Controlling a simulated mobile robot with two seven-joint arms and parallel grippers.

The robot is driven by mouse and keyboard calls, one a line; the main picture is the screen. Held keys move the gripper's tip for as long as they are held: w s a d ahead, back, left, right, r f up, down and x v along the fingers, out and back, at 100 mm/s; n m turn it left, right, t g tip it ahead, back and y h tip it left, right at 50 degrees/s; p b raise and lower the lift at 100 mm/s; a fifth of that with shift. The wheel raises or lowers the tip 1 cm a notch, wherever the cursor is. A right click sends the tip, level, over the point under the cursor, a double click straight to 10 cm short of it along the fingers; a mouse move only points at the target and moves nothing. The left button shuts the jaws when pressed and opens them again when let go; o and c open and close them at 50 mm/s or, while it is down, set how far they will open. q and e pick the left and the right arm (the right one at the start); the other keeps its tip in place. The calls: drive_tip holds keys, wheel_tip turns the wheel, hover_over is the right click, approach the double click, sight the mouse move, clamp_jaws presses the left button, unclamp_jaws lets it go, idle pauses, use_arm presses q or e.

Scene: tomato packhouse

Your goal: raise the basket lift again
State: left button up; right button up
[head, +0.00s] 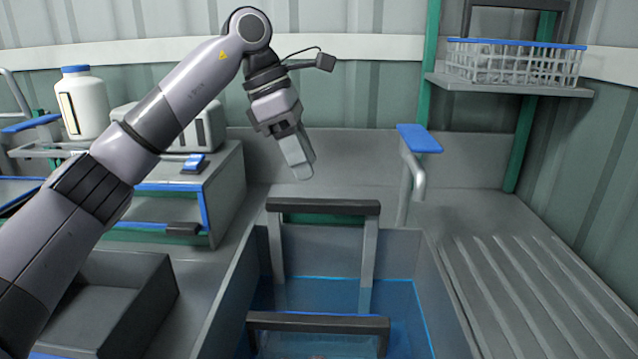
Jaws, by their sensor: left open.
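The sink-like tank (232,290) in the lower middle holds blue water. A lift frame with two dark crossbars stands in it: the far bar (323,207) sits above the tank's back rim on grey uprights, and the near bar (318,323) is lower in the picture. The bottom of the frame is under water or out of view. My left gripper (301,172) hangs above and behind the far bar, fingers pointing down, seen nearly edge-on. It is open and empty, apart from the bar. My right gripper is not in view.
A tap with a blue paddle (419,138) stands behind the tank. A ribbed drainboard (540,290) lies to the right. A white wire basket (513,64) sits on the upper right shelf. A white jug (82,104) and an empty grey bin (120,290) are at left.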

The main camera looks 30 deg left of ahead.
sight(322, 200)
use_arm(q)
drive_tip(key=shift+b+x, duration=0.4)
drive_tip(key=shift+x, duration=3.1)
drive_tip(key=shift+r, duration=0.1)
clamp_jaws()
